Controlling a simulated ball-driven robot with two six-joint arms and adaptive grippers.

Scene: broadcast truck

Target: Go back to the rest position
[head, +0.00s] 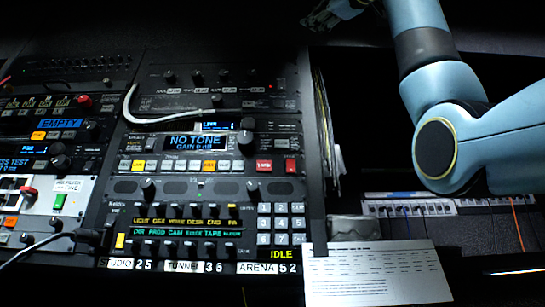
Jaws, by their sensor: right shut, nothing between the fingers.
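My right arm comes in from the upper right, with its pale blue links in front of the dark background. My right gripper (322,20) shows only in part at the top edge, dark against a dark background. It is shut and empty, and away from the panel controls. My left gripper is not in view.
A rack of panels with knobs and buttons fills the left and middle. Its display (195,141) reads NO TONE. A white cable (128,105) loops over it. A printed sheet (375,275) lies below right, near a patch strip (410,208). Dark space lies behind my arm.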

